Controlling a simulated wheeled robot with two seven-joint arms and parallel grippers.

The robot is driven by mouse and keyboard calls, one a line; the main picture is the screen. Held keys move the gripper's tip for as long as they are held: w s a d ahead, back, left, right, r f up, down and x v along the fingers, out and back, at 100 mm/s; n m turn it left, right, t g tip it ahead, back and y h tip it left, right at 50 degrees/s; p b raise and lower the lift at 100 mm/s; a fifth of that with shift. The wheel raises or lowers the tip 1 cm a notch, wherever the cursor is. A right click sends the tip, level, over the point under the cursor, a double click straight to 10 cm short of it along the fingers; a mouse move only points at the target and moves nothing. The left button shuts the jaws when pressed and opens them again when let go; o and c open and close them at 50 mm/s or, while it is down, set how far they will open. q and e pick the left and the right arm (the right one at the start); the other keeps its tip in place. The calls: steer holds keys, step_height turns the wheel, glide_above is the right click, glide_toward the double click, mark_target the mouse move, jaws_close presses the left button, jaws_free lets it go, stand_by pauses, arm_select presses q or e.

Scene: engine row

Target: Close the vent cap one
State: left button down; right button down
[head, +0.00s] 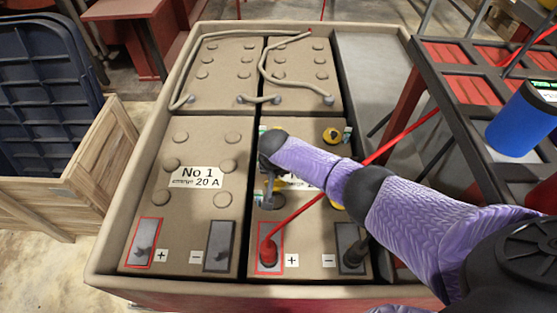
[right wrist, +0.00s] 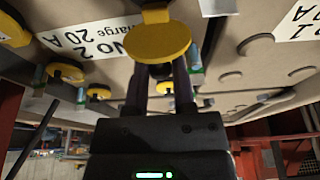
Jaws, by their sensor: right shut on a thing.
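The battery marked No 2 (head: 300,220) carries yellow vent caps. One yellow cap (head: 333,135) shows at its far right and another (head: 337,203) shows partly beside my forearm. My right gripper (head: 268,188) is over the left side of this battery, fingers pointing down. In the right wrist view my right gripper (right wrist: 160,75) has its fingers at a yellow round vent cap (right wrist: 158,42), and is shut on it. The cap's underside and opening are hidden. My arm covers part of the label and some caps. My left gripper is not in view.
Battery No 1 (head: 180,210) stands to the left in the same tray (head: 105,235). A red cable (head: 310,205) runs from the plus terminal past my arm. Small blue-green pieces (right wrist: 82,95) stand near the caps. A blue can (head: 520,120) stands on the right rack.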

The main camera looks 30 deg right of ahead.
steer(key=shift+s+a+r+t+h+p, duration=0.3)
steer(key=shift+s+t+p, duration=0.15)
steer(key=shift+t+p, duration=0.3)
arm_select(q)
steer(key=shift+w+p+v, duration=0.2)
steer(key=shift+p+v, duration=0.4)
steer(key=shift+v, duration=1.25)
arm_select(e)
steer(key=shift+s+a+f+t+h, duration=0.25)
steer(key=shift+s+t+h, duration=0.2)
steer(key=shift+t+h, duration=0.35)
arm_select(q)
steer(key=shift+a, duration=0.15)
arm_select(e)
steer(key=shift+c, duration=2.3)
jaws_free()
steer(key=shift+f, duration=0.1)
arm_select(q)
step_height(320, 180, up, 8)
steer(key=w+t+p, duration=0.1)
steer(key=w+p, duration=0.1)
steer(key=p, duration=0.6)
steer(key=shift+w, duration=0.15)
arm_select(e)
steer(key=v, duration=1)
